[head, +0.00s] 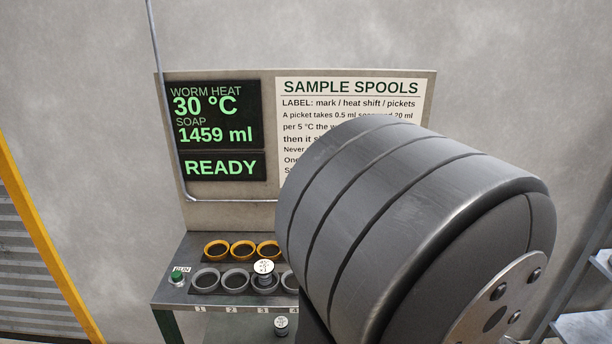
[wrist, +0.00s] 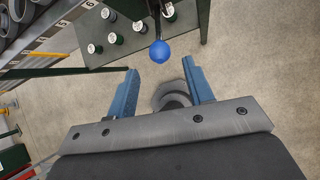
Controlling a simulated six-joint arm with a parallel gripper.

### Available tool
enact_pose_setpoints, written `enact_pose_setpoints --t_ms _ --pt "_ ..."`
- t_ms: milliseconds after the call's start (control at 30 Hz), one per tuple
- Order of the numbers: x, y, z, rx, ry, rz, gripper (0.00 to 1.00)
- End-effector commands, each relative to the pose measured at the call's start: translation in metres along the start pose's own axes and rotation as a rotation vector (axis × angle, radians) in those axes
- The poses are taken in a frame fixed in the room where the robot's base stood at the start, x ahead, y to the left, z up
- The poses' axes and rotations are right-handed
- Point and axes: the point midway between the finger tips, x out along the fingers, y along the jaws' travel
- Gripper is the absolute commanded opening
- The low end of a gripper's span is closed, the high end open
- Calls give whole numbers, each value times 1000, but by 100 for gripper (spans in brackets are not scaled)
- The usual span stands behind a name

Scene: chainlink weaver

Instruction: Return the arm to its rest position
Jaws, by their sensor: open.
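My gripper (wrist: 160,67) shows in the wrist view, its two blue fingers apart with nothing held between them. A grey rounded part shows beyond the fingers, and I cannot tell what it is. A blue ball (wrist: 159,52) on a dark rod is just past the fingertips in the picture; no contact is clear. In the head view my large grey arm link covers the right half, and the gripper is not seen there.
A bench has yellow-rimmed cups (head: 242,249) and grey cups (head: 236,279); a white-topped spool (head: 264,268) sits at one grey cup. A green button (head: 177,278) is at left. Several spools stand on a lower shelf (wrist: 182,36). A display (head: 212,130) reads READY. Open floor (wrist: 262,75) lies at right.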

Motion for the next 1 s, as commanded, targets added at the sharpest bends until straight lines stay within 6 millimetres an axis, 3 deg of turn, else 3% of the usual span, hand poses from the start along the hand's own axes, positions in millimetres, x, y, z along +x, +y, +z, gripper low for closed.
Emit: enact_pose_setpoints --t_ms 600,1000 --pt "80 0 -1 1 3 1 48" --pt "101 -1 0 0 -1 -2 48"
